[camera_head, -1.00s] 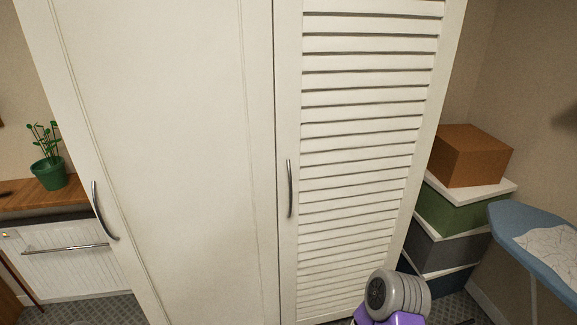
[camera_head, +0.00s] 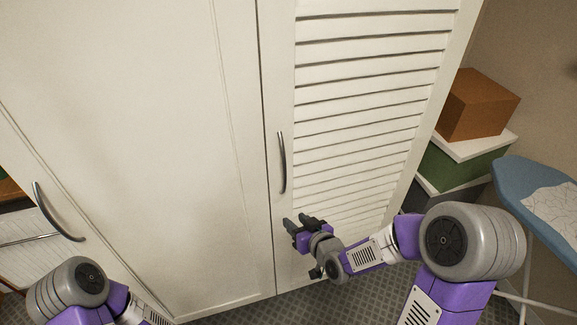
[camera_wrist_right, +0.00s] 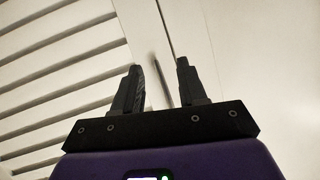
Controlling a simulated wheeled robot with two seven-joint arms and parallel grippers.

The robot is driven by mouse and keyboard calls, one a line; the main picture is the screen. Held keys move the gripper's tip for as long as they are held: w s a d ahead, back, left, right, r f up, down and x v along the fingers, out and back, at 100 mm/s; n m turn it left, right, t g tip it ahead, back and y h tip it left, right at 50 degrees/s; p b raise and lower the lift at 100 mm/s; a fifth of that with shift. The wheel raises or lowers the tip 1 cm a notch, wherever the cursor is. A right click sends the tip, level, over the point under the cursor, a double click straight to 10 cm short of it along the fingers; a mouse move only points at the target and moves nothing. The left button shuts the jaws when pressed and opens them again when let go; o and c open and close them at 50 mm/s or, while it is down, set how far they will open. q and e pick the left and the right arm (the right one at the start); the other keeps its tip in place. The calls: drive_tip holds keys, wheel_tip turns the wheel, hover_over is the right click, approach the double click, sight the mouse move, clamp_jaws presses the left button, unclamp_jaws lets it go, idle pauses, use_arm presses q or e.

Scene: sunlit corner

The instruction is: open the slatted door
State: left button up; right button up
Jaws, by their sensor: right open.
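The white slatted door (camera_head: 365,110) fills the right half of the cabinet front in the head view and stands shut. Its curved metal handle (camera_head: 282,163) runs upright near its left edge. My right gripper (camera_head: 297,222) is open just below the handle, in front of the door. In the right wrist view, the handle (camera_wrist_right: 160,82) shows as a thin grey bar between the open fingers (camera_wrist_right: 160,67), with slats (camera_wrist_right: 60,70) to the left. I cannot tell whether a finger touches it. My left arm shows at the lower left; its gripper is out of view.
A plain white door (camera_head: 150,130) with its own handle (camera_head: 57,212) adjoins on the left. Stacked boxes (camera_head: 478,105) and a blue ironing board (camera_head: 540,200) stand at the right. Patterned floor (camera_head: 330,300) shows below the cabinet.

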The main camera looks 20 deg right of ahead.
sight(285, 165)
wheel_tip(285, 165, up, 14)
drive_tip(key=d+n+t, duration=0.1)
drive_tip(key=n+t, duration=0.1)
drive_tip(key=t, duration=0.2)
drive_tip(key=shift+y, duration=0.4)
drive_tip(key=x, duration=0.7)
drive_tip(key=shift+w+d+r, duration=0.1)
drive_tip(key=shift+w, duration=0.2)
drive_tip(key=shift+c, duration=0.2)
clamp_jaws()
